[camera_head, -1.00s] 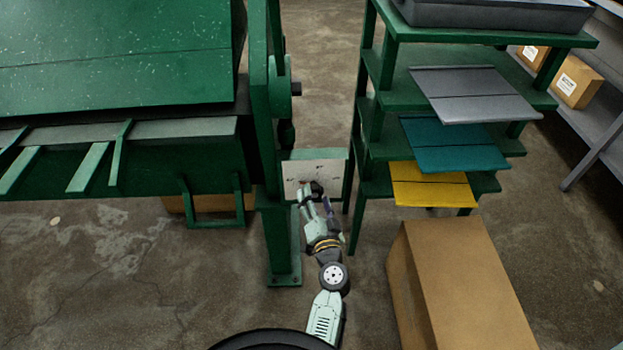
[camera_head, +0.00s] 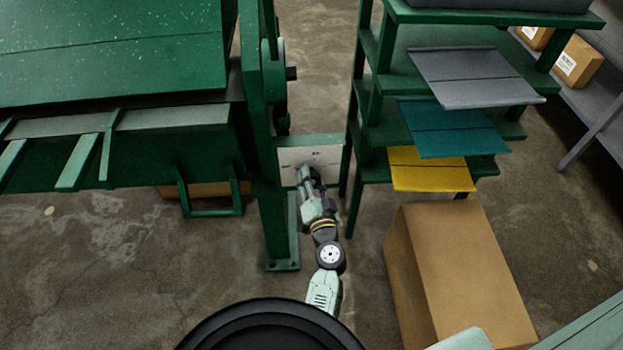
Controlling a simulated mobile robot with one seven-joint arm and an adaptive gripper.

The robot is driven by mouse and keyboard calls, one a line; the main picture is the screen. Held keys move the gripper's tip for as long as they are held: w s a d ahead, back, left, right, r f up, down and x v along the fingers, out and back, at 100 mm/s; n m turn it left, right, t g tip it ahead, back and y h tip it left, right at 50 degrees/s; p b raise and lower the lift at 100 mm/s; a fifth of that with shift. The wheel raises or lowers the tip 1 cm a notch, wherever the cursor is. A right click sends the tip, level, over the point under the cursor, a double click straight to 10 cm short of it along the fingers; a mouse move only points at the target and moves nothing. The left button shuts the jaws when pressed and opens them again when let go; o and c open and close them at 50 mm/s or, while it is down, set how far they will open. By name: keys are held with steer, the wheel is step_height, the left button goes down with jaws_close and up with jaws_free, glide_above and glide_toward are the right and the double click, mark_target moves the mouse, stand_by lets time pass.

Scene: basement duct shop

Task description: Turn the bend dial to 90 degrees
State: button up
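The white dial plate (camera_head: 324,157) is mounted on the green frame, left of the shelf rack. It has small dark marks, too small to read. My gripper (camera_head: 304,172) is in front of the plate's lower left part, and my arm reaches up to it from the bottom of the view. The dial's knob is not clearly visible; my gripper covers that part of the plate. I cannot tell whether the fingers touch or hold anything, or how far apart they are.
The large green bending machine (camera_head: 110,60) fills the left. A green shelf rack (camera_head: 385,85) with grey, teal and yellow sheets stands right of the plate. A cardboard box (camera_head: 450,270) stands on the floor close to the right of my arm. Floor at lower left is clear.

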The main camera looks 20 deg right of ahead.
steer(key=c, duration=0.6)
steer(key=shift+o, duration=0.2)
steer(key=m+b, duration=0.2)
steer(key=shift+f+m+b, duration=0.15)
steer(key=shift+m+b, duration=0.2)
steer(key=shift+m, duration=0.05)
steer(key=m+b, duration=0.2)
steer(key=m, duration=0.2)
steer(key=shift+m+t, duration=0.4)
steer(key=m, duration=0.3)
steer(key=m+h+b, duration=0.1)
steer(key=m, duration=0.1)
steer(key=shift+m+h, duration=0.3)
steer(key=shift+m, duration=0.1)
steer(key=m, duration=0.2)
steer(key=m+h, duration=0.1)
steer(key=m, duration=0.2)
steer(key=shift+r+m, duration=0.2)
steer(key=shift+m, duration=0.1)
